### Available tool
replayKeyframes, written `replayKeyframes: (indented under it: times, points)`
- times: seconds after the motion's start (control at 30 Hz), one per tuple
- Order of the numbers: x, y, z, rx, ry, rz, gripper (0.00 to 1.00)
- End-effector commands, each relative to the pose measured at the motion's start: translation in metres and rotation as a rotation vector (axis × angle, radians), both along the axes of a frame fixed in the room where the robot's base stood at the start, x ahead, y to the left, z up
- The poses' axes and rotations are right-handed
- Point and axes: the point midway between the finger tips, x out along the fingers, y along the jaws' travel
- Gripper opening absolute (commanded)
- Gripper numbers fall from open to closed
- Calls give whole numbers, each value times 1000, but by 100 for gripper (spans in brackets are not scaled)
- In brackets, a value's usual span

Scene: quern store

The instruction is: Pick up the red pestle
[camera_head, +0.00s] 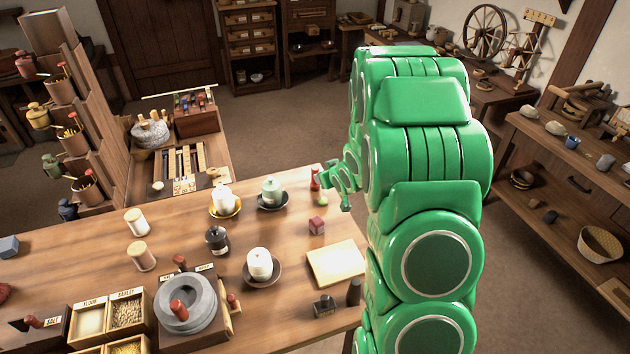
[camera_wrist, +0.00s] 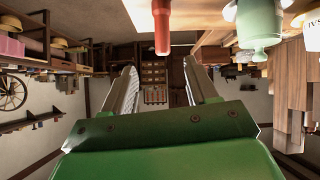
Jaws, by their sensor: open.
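The red pestle (camera_head: 315,181) stands upright near the far right corner of the table (camera_head: 190,237). My gripper (camera_head: 334,190) is just to its right in the head view, close to it; a gap cannot be judged there. In the wrist view, which looks upside down, the red pestle (camera_wrist: 162,15) comes in from the top edge, sideways between the lines of my two fingers but clear of them in the picture. My gripper (camera_wrist: 160,75) is open, with nothing between its fingers. The rest of the pestle is cut off by the frame.
A green lidded jar (camera_head: 271,187) on a dark saucer stands left of the pestle; the jar (camera_wrist: 260,22) also shows in the wrist view. A pale board (camera_head: 336,264) lies nearer.

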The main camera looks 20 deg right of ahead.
Motion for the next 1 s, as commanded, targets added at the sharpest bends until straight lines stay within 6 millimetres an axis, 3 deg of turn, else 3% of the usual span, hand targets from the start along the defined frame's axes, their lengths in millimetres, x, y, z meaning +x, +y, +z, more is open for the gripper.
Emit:
replayKeyframes:
  times: [0.2, 0.4, 0.67, 1.0]
  points:
    - [19, -3, -29, 60, -113, 35, 58]
    - [29, -1, -45, 112, -208, 60, 58]
    - [34, 0, -51, 139, -258, 71, 58]
    - [55, 3, -61, 140, -255, 70, 58]
